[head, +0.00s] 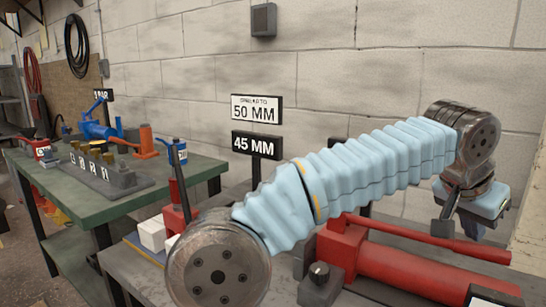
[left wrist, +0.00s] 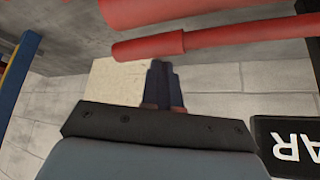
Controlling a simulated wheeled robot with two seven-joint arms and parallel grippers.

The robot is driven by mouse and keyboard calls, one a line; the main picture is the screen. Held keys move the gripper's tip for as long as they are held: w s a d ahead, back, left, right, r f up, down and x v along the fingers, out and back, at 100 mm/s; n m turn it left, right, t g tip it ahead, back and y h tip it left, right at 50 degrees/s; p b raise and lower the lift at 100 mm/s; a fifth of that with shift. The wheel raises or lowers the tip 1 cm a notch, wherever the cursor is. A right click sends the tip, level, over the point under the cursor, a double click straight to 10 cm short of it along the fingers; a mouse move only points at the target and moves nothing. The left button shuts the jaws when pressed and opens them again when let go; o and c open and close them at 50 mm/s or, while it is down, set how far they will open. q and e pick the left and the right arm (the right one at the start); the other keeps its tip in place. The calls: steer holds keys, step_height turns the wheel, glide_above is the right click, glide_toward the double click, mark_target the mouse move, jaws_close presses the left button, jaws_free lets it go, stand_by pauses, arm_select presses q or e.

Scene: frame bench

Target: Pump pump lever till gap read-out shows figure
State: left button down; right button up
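The red pump (head: 405,272) lies on the bench at the lower right. Its long red pump lever (head: 470,246) runs above the body and slopes down to the right; it also crosses the top of the left wrist view (left wrist: 148,47). The black gap read-out (head: 256,145) shows 45 MM. The white card (head: 256,109) above it reads 50 MM. My left gripper (head: 444,226) points down at the lever. In the left wrist view its dark fingers (left wrist: 164,82) are together, tips close to the lever; contact is unclear. My right gripper is not in view.
My blue-sleeved arm crosses above the bench and hides part of it. A green table (head: 130,208) at left holds a blue tool (head: 95,125) and an orange stand (head: 148,142). White blocks (head: 152,234) lie left of my arm. A block wall stands behind.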

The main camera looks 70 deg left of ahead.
arm_select(q)
step_height(320, 180, up, 8)
steer(key=p, duration=0.6)
steer(key=shift+f, duration=0.2)
stand_by(0.3)
step_height(320, 180, down, 8)
steer(key=b, duration=0.7)
step_height(320, 180, up, 8)
steer(key=p, duration=0.7)
stand_by(0.3)
stand_by(1.7)
stand_by(0.7)
